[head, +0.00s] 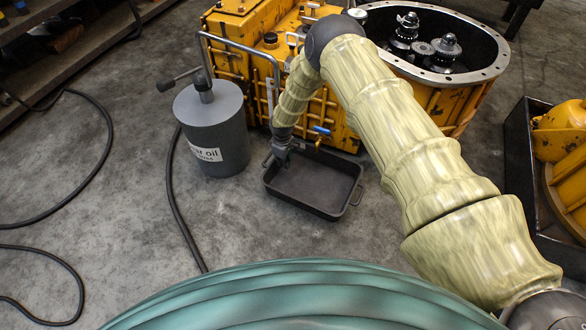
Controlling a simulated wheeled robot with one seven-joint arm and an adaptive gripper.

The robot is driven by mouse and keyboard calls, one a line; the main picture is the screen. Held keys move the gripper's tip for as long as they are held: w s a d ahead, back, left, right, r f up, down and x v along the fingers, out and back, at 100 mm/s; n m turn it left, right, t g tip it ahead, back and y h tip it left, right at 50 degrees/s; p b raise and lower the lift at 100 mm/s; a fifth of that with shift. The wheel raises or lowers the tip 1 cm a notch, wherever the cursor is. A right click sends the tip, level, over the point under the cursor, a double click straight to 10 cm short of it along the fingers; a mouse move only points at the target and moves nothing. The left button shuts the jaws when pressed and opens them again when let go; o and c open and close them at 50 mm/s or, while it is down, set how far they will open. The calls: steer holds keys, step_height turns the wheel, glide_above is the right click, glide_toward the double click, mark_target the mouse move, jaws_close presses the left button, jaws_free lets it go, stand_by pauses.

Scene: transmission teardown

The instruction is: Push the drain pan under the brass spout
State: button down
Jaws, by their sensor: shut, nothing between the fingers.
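The drain pan (316,186) is a dark, shallow rectangular tray with a handle at its near right end. It lies on the floor in front of the yellow transmission housing. The brass spout (319,141), with a blue lever, sticks out low from the housing and appears over or just beyond the pan's far edge; I cannot tell exactly. My gripper (281,155) is shut and empty, pointing down at the pan's far left corner. I cannot tell whether it touches the pan.
A grey gear oil can (211,130) with a pump stands left of the pan. A hose (172,200) runs along the floor beside it. The yellow housing (236,45) blocks the far side. A dark crate (520,150) stands at the right. Floor nearer than the pan is clear.

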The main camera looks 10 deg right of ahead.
stand_by(0.4)
steer(key=s+d+p, duration=0.2)
steer(key=d, duration=0.1)
steer(key=shift+s+d+r, duration=0.15)
steer(key=shift+s+r, duration=0.05)
steer(key=shift+s, duration=0.1)
step_height(320, 180, up, 10)
steer(key=p, duration=0.3)
steer(key=shift+a+f+p, duration=0.15)
steer(key=shift+a+p, duration=0.05)
steer(key=shift+p, duration=0.15)
